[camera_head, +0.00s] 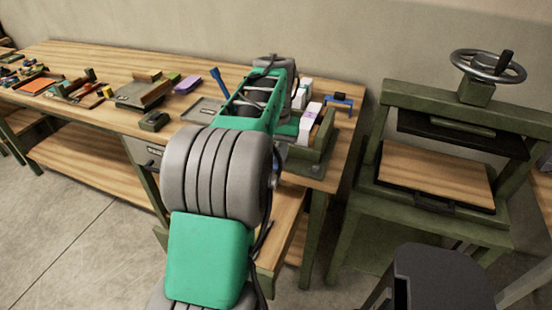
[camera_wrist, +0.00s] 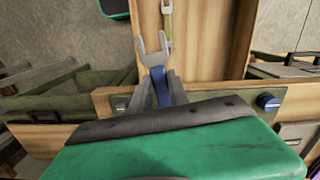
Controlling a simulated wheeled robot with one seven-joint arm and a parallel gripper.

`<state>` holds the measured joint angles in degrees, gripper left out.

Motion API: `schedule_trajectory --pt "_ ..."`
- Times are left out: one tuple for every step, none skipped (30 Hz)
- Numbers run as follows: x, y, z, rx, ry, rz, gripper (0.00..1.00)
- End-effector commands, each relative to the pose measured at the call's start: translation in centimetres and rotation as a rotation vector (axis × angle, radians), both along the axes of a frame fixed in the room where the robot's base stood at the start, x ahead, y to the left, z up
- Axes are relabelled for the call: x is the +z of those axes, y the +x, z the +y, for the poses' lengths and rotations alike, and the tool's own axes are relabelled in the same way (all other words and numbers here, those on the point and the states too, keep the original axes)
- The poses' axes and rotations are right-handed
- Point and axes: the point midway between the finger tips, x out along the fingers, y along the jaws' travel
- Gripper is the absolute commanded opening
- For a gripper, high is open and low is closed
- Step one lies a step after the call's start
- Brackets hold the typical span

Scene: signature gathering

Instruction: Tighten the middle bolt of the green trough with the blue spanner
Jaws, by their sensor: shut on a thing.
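The blue spanner (camera_wrist: 161,82) is held in my gripper (camera_wrist: 164,94) in the wrist view. Its grey open-ended jaw points up the picture, past the fingers, and appears apart from any bolt. An olive-green plate (camera_wrist: 228,108), apparently part of the green trough, runs across behind the fingers. It has a grey bolt (camera_wrist: 121,105) on the left and a blue knob (camera_wrist: 268,102) on the right. The middle of the plate is hidden by my fingers and the spanner. In the head view the green trough (camera_head: 322,148) stands at the bench's right end; my arm hides the gripper.
White blocks (camera_head: 308,120) stand in and beside the trough. A blue stand (camera_head: 338,100) is behind it. A green press with a handwheel (camera_head: 487,67) stands to the right. Trays and small items cover the left of the wooden bench (camera_head: 95,57).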

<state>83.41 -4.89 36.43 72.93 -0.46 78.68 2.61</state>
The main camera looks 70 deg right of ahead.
Motion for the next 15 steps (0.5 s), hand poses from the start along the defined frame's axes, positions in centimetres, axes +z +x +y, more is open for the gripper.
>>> schedule_trajectory --pt "-0.4 0.0 0.0 0.000 -0.001 0.000 0.00" --pt "-0.6 0.0 0.0 0.000 -0.001 0.000 0.00" --pt "-0.8 0.0 0.0 0.000 -0.001 0.000 0.00" --pt "-1.0 0.0 0.0 0.000 -0.001 0.000 0.00" --pt "-1.1 0.0 0.0 0.000 -0.001 0.000 0.00" --pt "-1.3 0.0 0.0 0.000 -0.001 0.000 0.00" --pt "-1.5 0.0 0.0 0.001 -0.001 0.000 0.00" --pt "-1.6 0.0 0.0 0.001 -0.001 0.000 0.00" --pt "-1.8 0.0 0.0 0.001 -0.001 0.000 0.00" --pt "-2.0 0.0 0.0 0.001 -0.001 0.000 0.00" --pt "-2.1 0.0 0.0 0.001 -0.001 0.000 0.00" --pt "-2.3 0.0 0.0 0.001 -0.001 0.000 0.00" --pt "-2.5 0.0 0.0 0.001 -0.001 0.000 0.00" --pt "-2.6 0.0 0.0 0.001 -0.001 0.000 0.00" --pt "-2.8 0.0 0.0 0.001 -0.001 0.000 0.00"
